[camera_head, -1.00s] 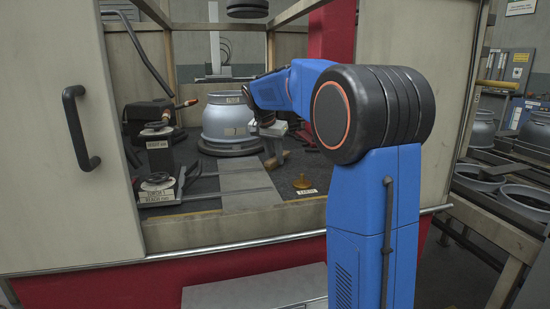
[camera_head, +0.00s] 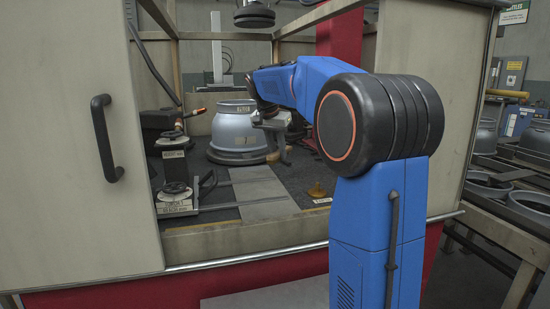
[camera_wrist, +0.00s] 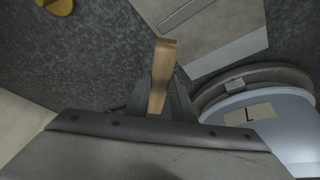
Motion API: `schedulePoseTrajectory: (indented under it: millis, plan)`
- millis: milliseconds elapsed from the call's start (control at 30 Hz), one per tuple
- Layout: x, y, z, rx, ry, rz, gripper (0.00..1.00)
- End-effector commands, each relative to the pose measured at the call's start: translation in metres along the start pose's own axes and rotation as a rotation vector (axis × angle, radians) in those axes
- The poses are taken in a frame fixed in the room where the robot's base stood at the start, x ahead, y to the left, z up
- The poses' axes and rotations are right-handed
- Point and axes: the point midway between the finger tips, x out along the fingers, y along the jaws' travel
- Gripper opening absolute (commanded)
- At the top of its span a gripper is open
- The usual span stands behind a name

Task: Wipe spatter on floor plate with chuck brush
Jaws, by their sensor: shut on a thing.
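My gripper (camera_head: 272,140) is inside the enclosure, just right of the grey cylinder (camera_head: 234,128), above the dark floor. In the wrist view my gripper (camera_wrist: 160,104) is shut on the wooden handle of the chuck brush (camera_wrist: 162,66). The brush's bristles cannot be made out. The light grey floor plate (camera_head: 262,188) runs from the front sill back toward the cylinder; it also shows at the top of the wrist view (camera_wrist: 215,22). The brush appears off to the side of the plate in the wrist view. I cannot make out spatter on it.
A brass-coloured knob-like piece (camera_head: 317,190) stands on the floor right of the plate. Labelled black fixtures (camera_head: 176,190) and a copper-tipped torch (camera_head: 194,113) are at left. The front sill (camera_head: 250,237) and door panel (camera_head: 70,150) bound the opening. A dark round head (camera_head: 254,16) hangs above.

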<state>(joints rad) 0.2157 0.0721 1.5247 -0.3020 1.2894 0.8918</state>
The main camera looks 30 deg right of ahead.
Motion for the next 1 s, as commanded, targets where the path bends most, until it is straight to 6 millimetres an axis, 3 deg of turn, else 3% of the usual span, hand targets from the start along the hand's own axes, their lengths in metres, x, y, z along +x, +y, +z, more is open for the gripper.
schedulePoseTrajectory:
  millis: [267, 1000]
  plan:
    - [-0.020, 0.010, -0.006, -0.002, 0.000, -0.001, 0.00]
    - [-0.028, 0.008, -0.005, -0.015, 0.001, -0.007, 0.00]
